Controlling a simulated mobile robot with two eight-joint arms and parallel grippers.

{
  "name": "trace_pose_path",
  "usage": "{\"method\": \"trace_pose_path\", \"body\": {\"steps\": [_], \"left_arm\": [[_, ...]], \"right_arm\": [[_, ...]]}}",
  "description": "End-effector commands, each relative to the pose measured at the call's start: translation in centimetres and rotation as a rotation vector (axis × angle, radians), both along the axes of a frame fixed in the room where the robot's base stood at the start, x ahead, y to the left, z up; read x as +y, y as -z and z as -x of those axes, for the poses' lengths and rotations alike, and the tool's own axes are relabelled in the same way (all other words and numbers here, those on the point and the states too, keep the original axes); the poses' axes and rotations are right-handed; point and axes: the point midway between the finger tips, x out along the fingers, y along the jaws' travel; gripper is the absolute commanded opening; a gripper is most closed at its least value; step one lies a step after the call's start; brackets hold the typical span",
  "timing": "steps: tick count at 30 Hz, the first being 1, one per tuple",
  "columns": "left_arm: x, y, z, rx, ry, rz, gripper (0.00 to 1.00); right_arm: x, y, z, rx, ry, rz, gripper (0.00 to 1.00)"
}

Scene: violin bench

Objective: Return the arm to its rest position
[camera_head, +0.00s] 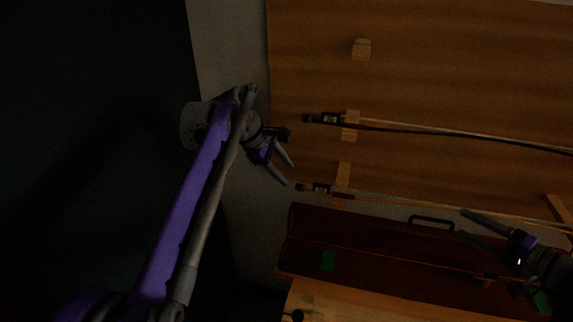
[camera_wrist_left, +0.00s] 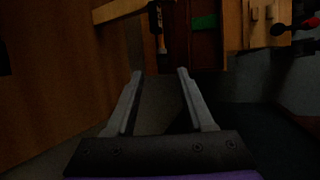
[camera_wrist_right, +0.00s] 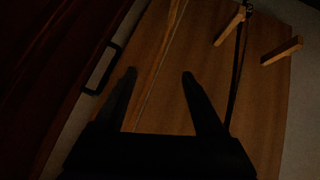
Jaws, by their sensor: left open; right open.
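My left gripper (camera_head: 283,166) is open and empty in the head view, left of the bow ends and apart from them. Its two fingers (camera_wrist_left: 160,75) stand apart with nothing between them in the left wrist view. My right gripper (camera_head: 462,222) is open and empty at the lower right of the head view, near the case handle and the lower bow. It is hard to tell whether it touches anything. In the right wrist view its dark fingers (camera_wrist_right: 160,76) are spread, with the wooden board behind them.
A dark red case (camera_head: 340,228) with a black handle (camera_head: 432,220) lies below on a wooden bench (camera_head: 350,305). Dark open space lies left.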

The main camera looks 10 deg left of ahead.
Motion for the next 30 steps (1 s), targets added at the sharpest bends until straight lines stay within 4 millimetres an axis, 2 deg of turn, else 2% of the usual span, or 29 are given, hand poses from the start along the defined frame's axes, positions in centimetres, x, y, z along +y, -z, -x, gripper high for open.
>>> {"method": "trace_pose_path", "body": {"steps": [2,4,7,9,12,15,18,21,24,27,30], "left_arm": [[0.0,0.1,0.5,-0.008,0.016,-0.014,0.53],[-0.1,0.4,1.6,-0.029,0.058,-0.048,0.53],[-0.1,1.5,4.5,-0.084,0.167,-0.138,0.53],[0.0,2.9,7.4,-0.130,0.274,-0.222,0.53],[0.2,5.3,11.8,-0.196,0.439,-0.351,0.53],[0.6,8.2,16.4,-0.255,0.610,-0.481,0.53],[1.1,11.7,21.1,-0.306,0.783,-0.610,0.53],[1.7,15.1,25.4,-0.346,0.946,-0.726,0.53],[2.2,18.2,28.7,-0.372,1.081,-0.819,0.53],[2.6,20.3,30.9,-0.387,1.175,-0.881,0.53],[2.8,21.4,32.0,-0.395,1.226,-0.915,0.53]], "right_arm": [[0.6,0.2,0.5,0.015,-0.006,0.015,0.72],[2.2,1.0,1.3,0.051,-0.021,0.050,0.72],[5.9,3.1,3.4,0.136,-0.054,0.152,0.72],[8.7,5.1,5.9,0.203,-0.082,0.256,0.72],[11.7,8.1,9.9,0.284,-0.117,0.424,0.72],[13.4,10.8,14.1,0.332,-0.148,0.602,0.72],[14.0,13.2,18.1,0.351,-0.174,0.787,0.72],[13.8,15.2,21.4,0.339,-0.193,0.959,0.72],[13.3,16.5,23.6,0.311,-0.205,1.097,0.72],[12.7,17.3,24.9,0.282,-0.210,1.192,0.72],[12.4,17.6,25.5,0.265,-0.211,1.241,0.72]]}}
